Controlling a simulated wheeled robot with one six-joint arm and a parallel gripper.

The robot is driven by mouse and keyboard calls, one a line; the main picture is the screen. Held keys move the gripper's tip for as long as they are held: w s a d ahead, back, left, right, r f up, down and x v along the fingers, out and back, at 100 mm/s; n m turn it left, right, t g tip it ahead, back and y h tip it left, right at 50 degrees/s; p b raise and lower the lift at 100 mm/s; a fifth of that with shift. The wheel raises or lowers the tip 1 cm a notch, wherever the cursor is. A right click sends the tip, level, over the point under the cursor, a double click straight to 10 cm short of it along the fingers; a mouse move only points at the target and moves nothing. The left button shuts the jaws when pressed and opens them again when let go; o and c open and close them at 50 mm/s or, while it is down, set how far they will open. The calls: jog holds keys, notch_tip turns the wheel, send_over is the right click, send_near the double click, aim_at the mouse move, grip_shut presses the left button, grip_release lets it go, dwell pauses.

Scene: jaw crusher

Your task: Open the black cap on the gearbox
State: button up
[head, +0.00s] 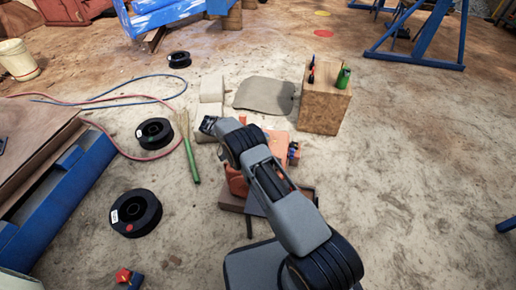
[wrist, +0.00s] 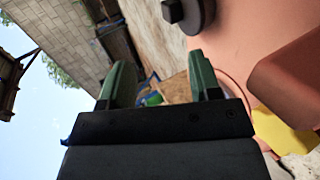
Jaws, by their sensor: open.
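The gearbox is a salmon-orange housing (wrist: 255,45) filling the right of the wrist view. In the head view its orange body (head: 280,146) shows partly behind my arm. A black round cap with a square knob (wrist: 188,14) is on the housing, at the top edge of the wrist view and partly cut off. My gripper (wrist: 160,65) is open, its two green fingers apart with nothing between them. The cap lies beyond the fingertips, nearest the right finger, and is not between them. In the head view my arm hides the cap.
A wooden box (head: 325,105) with small bottles stands right of the gearbox. A broom with a green handle (head: 192,160), black spools (head: 155,133) and red and blue hoses lie on the floor to the left.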

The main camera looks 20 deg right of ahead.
jog(key=shift+v, duration=0.8)
